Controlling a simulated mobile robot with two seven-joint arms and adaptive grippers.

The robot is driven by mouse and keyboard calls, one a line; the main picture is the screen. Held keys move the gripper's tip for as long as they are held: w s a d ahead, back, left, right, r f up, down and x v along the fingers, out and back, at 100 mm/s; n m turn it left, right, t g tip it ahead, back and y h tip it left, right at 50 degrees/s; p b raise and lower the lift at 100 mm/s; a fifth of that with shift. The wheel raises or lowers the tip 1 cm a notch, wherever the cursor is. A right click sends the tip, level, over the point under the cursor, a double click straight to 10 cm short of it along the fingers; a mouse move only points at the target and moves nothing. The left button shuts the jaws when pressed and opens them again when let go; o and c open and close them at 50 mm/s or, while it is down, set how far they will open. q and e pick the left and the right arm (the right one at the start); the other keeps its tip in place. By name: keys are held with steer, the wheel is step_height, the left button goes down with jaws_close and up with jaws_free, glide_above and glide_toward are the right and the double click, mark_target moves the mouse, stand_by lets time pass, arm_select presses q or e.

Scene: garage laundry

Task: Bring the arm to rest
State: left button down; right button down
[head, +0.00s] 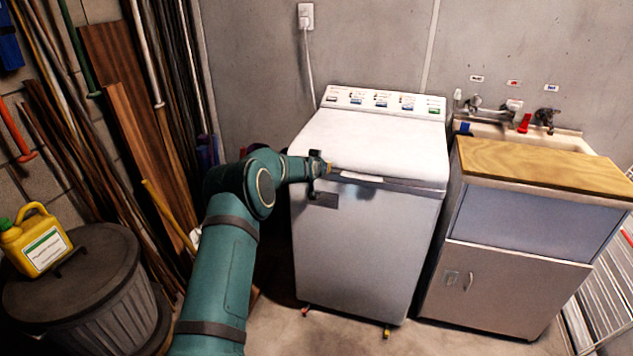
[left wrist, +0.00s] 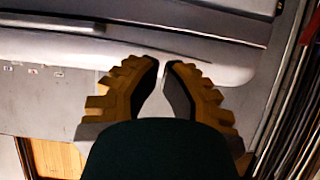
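My left gripper (head: 328,168) is at the upper front edge of the white top-loading washing machine (head: 365,250), by the left part of its lid (head: 375,135). The lid is down. In the left wrist view, the two fingers of the left gripper (left wrist: 162,66) lean toward each other with a narrow gap between them. Nothing shows in the gap, and the pale machine edge (left wrist: 215,65) lies just beyond the tips. I cannot tell whether the fingers touch the machine. My right arm and gripper are in neither view.
A sink cabinet (head: 510,290) with a wooden board (head: 550,167) stands right of the machine. A dark bin (head: 95,290) carries a yellow jug (head: 38,240) at left. Planks (head: 140,140) and poles lean on the left wall. Some bare floor shows in front.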

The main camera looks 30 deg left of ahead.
arm_select(q)
steer(key=s+d+f+g+h, duration=0.2)
steer(key=s+d+f, duration=0.7)
steer(key=s+d, duration=0.15)
steer(key=s+d+f+g+h, duration=0.2)
steer(key=s+d+f+g, duration=0.1)
steer(key=s+d+f, duration=0.75)
steer(key=s+d+g+h, duration=0.1)
steer(key=s+d, duration=0.4)
steer(key=s, duration=0.3)
steer(key=s+d+g, duration=0.2)
steer(key=s+d, duration=0.3)
steer(key=s, duration=0.4)
steer(key=s+d+f+m+g+h, duration=0.1)
steer(key=s+d+g, duration=0.1)
steer(key=s+d, duration=0.3)
steer(key=s, duration=0.3)
steer(key=shift+s+d+h, duration=0.3)
